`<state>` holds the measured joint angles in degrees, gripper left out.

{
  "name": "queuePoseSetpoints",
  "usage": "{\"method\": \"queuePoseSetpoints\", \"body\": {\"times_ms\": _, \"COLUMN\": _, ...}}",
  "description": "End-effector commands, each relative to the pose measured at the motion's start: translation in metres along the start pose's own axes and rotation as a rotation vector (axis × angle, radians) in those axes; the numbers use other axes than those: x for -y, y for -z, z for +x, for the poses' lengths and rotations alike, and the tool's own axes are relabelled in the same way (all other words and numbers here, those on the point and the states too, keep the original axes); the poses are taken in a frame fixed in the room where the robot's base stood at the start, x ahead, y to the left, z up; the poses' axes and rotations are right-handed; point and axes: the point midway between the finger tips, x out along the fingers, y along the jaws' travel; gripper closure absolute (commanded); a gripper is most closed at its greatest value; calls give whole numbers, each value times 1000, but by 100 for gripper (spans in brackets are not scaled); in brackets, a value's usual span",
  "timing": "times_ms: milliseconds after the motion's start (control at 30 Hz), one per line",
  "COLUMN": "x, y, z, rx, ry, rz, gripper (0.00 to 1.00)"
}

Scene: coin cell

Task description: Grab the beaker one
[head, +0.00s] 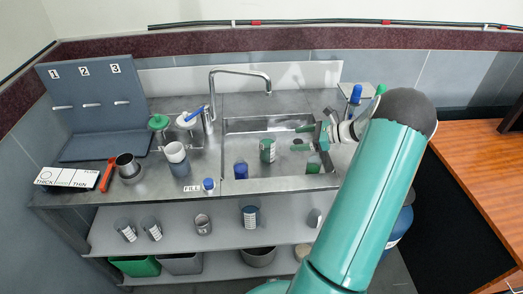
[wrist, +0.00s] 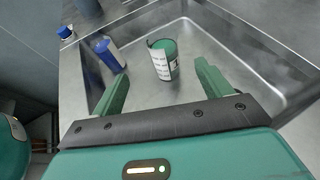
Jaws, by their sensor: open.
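A green beaker-like cup with a white marked label (head: 268,150) stands in the sink (head: 228,147). My gripper (head: 294,139) is open above the sink, to the right of this cup in the head view. In the wrist view the cup (wrist: 163,60) shows between and beyond the two green fingers of my gripper (wrist: 161,70).
A tap (head: 240,73) arches over the sink's back left. A small blue-capped bottle (head: 208,185) stands by the FILL label. White-and-grey cups (head: 178,158), a metal pot (head: 127,166) and green-lidded jar (head: 159,124) crowd the left counter. Several labelled cups stand on the shelf (head: 178,235) below.

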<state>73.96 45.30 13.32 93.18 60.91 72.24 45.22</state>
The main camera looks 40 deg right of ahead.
Motion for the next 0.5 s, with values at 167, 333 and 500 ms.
{"method": "queuePoseSetpoints", "body": {"times_ms": 167, "x": 4, "y": 6, "z": -2, "rx": 14, "ry": 16, "rz": 20, "gripper": 23}}
{"method": "queuePoseSetpoints", "body": {"times_ms": 333, "x": 4, "y": 6, "z": 22, "rx": 14, "ry": 17, "rz": 22, "gripper": 23}}
{"method": "queuePoseSetpoints", "body": {"times_ms": 500, "x": 5, "y": 6, "z": 55, "rx": 14, "ry": 17, "rz": 20, "gripper": 23}}
